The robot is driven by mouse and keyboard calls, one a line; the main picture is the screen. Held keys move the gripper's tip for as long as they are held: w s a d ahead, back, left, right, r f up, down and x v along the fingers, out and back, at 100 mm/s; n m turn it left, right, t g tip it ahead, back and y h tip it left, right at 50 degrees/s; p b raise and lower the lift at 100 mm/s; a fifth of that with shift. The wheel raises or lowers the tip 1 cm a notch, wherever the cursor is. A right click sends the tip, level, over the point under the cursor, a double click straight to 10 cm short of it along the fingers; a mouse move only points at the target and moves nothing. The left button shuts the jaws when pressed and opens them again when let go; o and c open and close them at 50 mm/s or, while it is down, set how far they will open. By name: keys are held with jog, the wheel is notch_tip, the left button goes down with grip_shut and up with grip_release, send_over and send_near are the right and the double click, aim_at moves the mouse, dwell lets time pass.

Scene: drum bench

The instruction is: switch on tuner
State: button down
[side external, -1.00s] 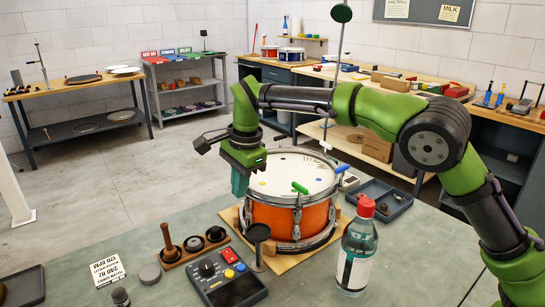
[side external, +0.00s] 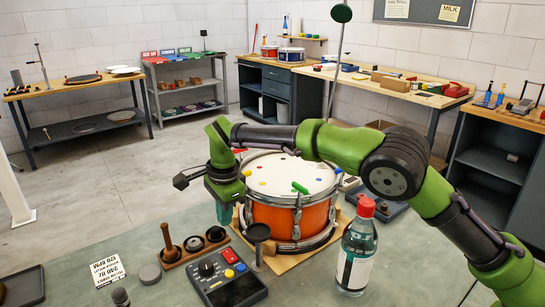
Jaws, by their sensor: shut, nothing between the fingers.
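My gripper (side external: 223,216) is shut and empty. It points down in the air, left of the orange drum (side external: 291,220), behind and above the tuner. It is apart from the tuner. No lit sign shows on the tuner's dark panel.
A wooden rack with a peg and dark round pieces (side external: 193,246) lies behind the tuner. A dark cup-topped stand (side external: 257,236) is at its right. A clear bottle with a red cap (side external: 356,250) stands right. A printed card (side external: 106,270) lies left.

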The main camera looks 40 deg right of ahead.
aim_at(226, 251)
jog(key=f, duration=0.6)
jog(key=w+f, duration=0.1)
jog(key=f, duration=0.2)
jog(key=shift+w+f, duration=0.1)
jog(key=shift+f, duration=0.25)
jog(key=shift+f, duration=0.1)
jog(key=shift+w+f, duration=0.1)
jog(key=shift+f, duration=0.1)
jog(key=shift+s+r, duration=0.25)
jog(key=shift+s, duration=0.6)
jog(key=shift+r, duration=0.1)
notch_tip(226, 251, up, 14)
jog(key=w, duration=0.1)
jog(key=shift+w, duration=0.4)
